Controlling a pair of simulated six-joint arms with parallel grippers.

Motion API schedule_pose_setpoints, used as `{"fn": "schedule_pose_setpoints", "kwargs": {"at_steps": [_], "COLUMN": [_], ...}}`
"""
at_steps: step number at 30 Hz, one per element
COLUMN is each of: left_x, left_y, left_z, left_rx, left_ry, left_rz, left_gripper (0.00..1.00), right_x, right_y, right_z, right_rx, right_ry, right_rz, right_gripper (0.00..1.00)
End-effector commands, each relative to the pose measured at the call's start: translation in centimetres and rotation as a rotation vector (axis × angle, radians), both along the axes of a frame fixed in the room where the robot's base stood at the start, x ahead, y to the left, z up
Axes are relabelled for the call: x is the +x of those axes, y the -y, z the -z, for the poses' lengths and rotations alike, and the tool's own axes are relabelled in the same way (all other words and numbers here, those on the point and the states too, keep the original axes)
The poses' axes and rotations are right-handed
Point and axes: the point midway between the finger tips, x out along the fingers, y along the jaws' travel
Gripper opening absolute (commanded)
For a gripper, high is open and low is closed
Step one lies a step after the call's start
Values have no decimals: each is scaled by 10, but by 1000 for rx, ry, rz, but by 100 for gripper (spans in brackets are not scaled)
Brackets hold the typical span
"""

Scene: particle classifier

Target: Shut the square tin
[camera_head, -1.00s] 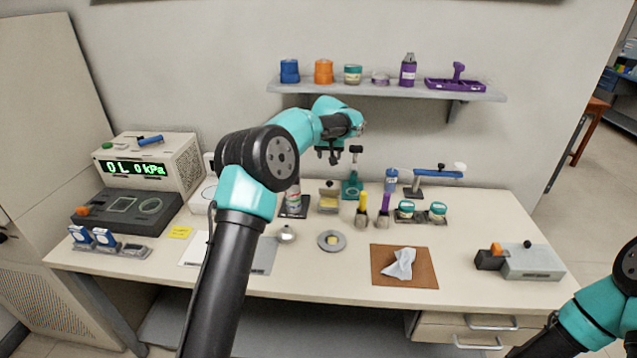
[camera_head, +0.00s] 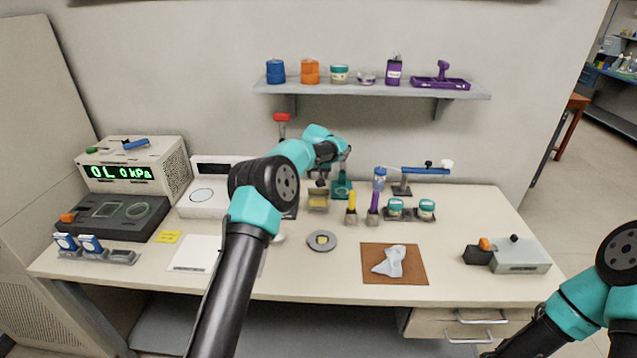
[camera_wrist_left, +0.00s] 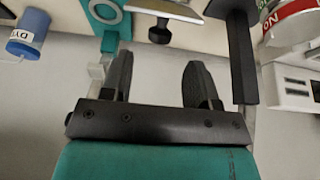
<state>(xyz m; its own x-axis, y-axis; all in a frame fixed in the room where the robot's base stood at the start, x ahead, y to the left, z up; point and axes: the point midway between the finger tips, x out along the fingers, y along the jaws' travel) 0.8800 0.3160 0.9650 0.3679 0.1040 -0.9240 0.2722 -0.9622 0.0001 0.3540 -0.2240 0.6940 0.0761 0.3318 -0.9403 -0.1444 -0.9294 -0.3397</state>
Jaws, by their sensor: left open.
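The square tin (camera_head: 318,203) stands at the back middle of the bench, with yellow showing inside and its lid (camera_head: 318,191) raised at the back. My left gripper (camera_head: 325,180) is just above and behind the tin, partly hidden by my own arm. In the left wrist view, my left gripper's two fingers (camera_wrist_left: 158,80) are apart with nothing between them. A plate with a dark knob (camera_wrist_left: 160,34), apparently the tin's lid, lies beyond the fingertips, apart from them. My right arm shows at the right edge, but its gripper is out of view.
A teal stand (camera_head: 342,188) is close to the right of the tin. Yellow (camera_head: 351,208) and purple (camera_head: 373,208) handled tools stand nearby in front. A round dish (camera_head: 322,241) lies nearer the front. A wall shelf (camera_head: 380,90) hangs above.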

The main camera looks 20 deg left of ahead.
Motion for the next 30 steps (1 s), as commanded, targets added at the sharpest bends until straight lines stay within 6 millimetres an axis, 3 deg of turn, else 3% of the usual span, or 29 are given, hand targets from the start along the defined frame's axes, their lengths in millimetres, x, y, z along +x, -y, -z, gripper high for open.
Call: {"fn": "schedule_pose_setpoints", "kwargs": {"at_steps": [6,12,24,30], "left_x": [13,20,22,22], "left_y": [-3,-5,-6,-6], "left_z": [33,51,55,55], "left_rx": [0,0,0,0], "left_ry": [-1,0,1,1], "left_rz": [1,0,1,1], "left_gripper": [55,55,55,37], "right_x": [0,0,0,0], "right_y": [0,0,0,0], "right_z": [0,0,0,0], "right_rx": [0,0,0,0], "right_ry": [0,0,0,0], "right_rz": [0,0,0,0], "right_gripper": [71,71,71,71]}}
